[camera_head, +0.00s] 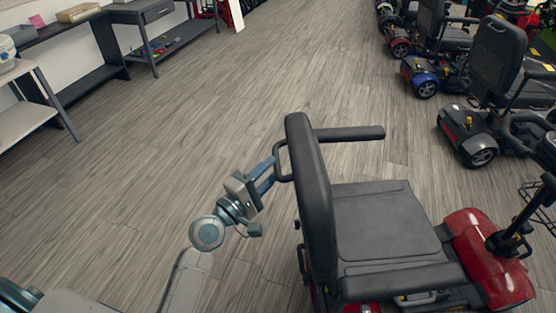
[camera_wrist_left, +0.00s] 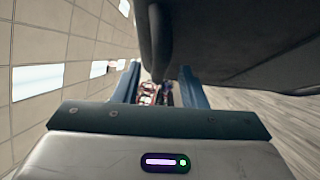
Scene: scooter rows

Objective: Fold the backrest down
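The scooter's black backrest (camera_head: 311,185) stands upright behind the black seat (camera_head: 385,220) in the head view. A dark loop handle (camera_head: 278,160) sticks out from its rear face. My left gripper (camera_head: 268,172) is behind the backrest, its blue fingers at the loop handle. The left wrist view shows the gripper's two fingers (camera_wrist_left: 160,82) spread apart. A dark bar (camera_wrist_left: 157,40) hangs down between them, and the dark backrest underside fills the upper right of that view. I cannot tell whether the fingers touch the handle. My right gripper is not in view.
The scooter has black armrests (camera_head: 350,133) and a red front body (camera_head: 480,255). Other scooters (camera_head: 498,70) stand in a row at the upper right. Shelves and tables (camera_head: 150,20) line the left wall. The wooden floor (camera_head: 200,120) between is clear.

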